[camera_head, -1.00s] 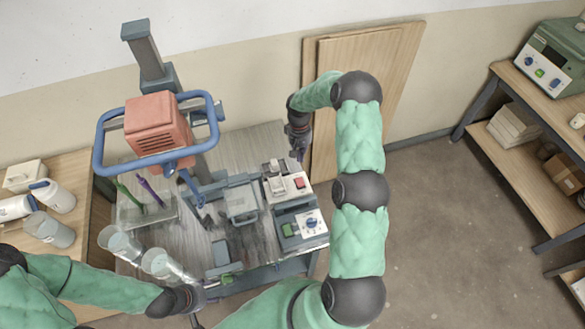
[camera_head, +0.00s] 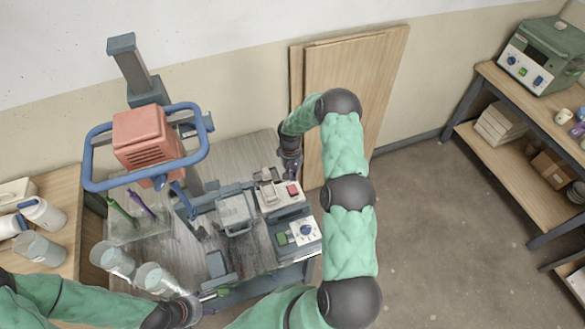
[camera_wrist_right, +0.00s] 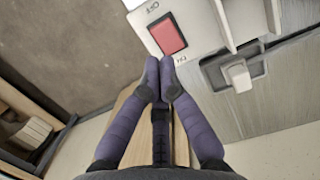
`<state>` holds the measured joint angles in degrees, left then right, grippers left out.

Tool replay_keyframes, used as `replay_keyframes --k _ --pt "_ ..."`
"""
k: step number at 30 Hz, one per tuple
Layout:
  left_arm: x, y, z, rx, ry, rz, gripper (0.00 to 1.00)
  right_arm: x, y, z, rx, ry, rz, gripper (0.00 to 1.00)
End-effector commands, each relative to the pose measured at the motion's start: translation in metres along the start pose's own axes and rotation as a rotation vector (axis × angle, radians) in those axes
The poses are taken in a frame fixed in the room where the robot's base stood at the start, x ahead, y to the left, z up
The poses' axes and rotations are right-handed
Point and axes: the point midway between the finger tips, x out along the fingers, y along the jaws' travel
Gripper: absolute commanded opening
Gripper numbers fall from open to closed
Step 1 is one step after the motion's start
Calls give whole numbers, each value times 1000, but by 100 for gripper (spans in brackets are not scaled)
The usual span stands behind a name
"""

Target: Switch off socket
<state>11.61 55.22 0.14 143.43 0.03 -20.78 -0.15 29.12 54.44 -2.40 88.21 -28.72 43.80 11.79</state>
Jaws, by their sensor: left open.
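The socket (camera_head: 273,201) is a pale box on the bench with a plug in it and a red rocker switch (camera_head: 293,190). In the right wrist view the red switch (camera_wrist_right: 168,35) lies between the labels OFF and ON. My right gripper (camera_wrist_right: 160,72) has its purple fingertips together, nothing between them, just off the switch's ON end; contact cannot be told. In the head view my right gripper (camera_head: 295,172) is just behind the socket, partly hidden by its wrist. My left gripper (camera_head: 207,297) is open at the bench's front edge, its fingers small and unclear.
A control box with a blue dial (camera_head: 305,231) stands in front of the socket. A red motor with a blue handle (camera_head: 148,140) rises on a stand at left. Clear cups (camera_head: 112,256) stand front left. Wooden boards (camera_head: 375,90) lean on the wall behind.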

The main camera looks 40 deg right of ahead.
Motion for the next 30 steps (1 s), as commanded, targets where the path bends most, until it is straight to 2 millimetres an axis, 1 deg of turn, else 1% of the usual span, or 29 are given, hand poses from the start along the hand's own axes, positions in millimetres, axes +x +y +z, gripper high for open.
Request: replay_keyframes --k 1,6,9,12,16,26,30 --pt "0 0 0 0 0 0 60 10 0 0 0 -3 0 0" --pt "-1 0 0 0 0 0 60 38 0 0 0 -1 0 0" --pt "-1 0 0 0 0 0 60 50 0 0 1 -1 0 0" --pt "-1 0 0 0 0 0 60 57 0 0 1 1 0 0" --pt "-1 0 0 0 0 0 60 62 0 0 0 1 0 0" --pt "-1 0 0 0 0 0 60 63 0 0 0 2 0 0" --pt "3 -1 0 0 0 0 60 66 1 0 2 26 4 0"
